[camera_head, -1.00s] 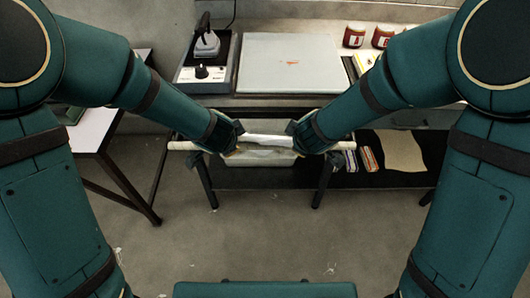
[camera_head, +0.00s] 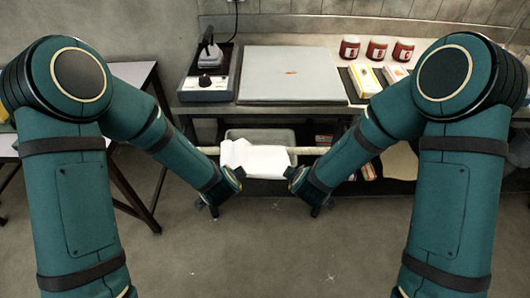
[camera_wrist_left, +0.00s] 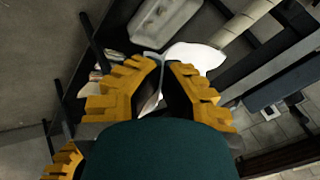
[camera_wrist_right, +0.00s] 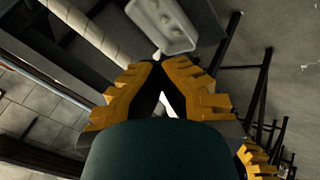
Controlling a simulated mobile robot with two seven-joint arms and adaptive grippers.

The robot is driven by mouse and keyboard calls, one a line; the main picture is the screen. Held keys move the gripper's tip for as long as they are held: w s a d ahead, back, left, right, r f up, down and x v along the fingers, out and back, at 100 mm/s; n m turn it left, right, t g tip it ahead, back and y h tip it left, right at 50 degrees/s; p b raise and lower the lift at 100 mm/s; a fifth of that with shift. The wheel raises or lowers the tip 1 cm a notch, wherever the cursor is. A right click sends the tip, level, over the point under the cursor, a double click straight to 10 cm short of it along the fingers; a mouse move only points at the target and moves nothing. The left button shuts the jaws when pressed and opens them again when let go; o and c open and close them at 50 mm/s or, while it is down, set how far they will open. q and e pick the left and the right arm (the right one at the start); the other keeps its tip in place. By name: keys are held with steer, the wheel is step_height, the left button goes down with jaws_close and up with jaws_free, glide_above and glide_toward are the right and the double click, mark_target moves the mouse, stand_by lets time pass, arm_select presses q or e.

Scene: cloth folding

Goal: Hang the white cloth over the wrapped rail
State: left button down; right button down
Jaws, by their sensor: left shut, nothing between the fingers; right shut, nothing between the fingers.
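The white cloth (camera_head: 256,158) lies over the wrapped rail (camera_head: 305,151), bunched toward the rail's left half with a flap down the near side. Its far side is hidden. My left gripper (camera_head: 213,204) is shut and empty, in front of and below the rail, left of the cloth. My right gripper (camera_head: 311,205) is shut and empty, in front of the rail, right of the cloth. Both look apart from the cloth. The left wrist view shows white cloth (camera_wrist_left: 195,57) beyond the closed fingers (camera_wrist_left: 164,66). The right wrist view shows closed fingers (camera_wrist_right: 155,68) and the rail (camera_wrist_right: 82,28).
A grey bin (camera_head: 285,135) sits behind the rail on the lower shelf. The bench above holds a grey board (camera_head: 290,75), a device (camera_head: 208,84), several red jars (camera_head: 377,48) and boxes (camera_head: 366,80). A side table's leg (camera_head: 130,195) stands at left. The floor ahead is clear.

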arm_select(q)
steer(key=c, duration=1.6)
jaws_free()
steer(key=shift+c, duration=0.2)
steer(key=o, duration=0.7)
arm_select(e)
steer(key=c, duration=0.9)
jaws_free()
steer(key=shift+c, duration=0.2)
arm_select(q)
steer(key=shift+s, duration=0.15)
arm_select(e)
steer(key=shift+s+f, duration=0.1)
steer(key=shift+s, duration=0.05)
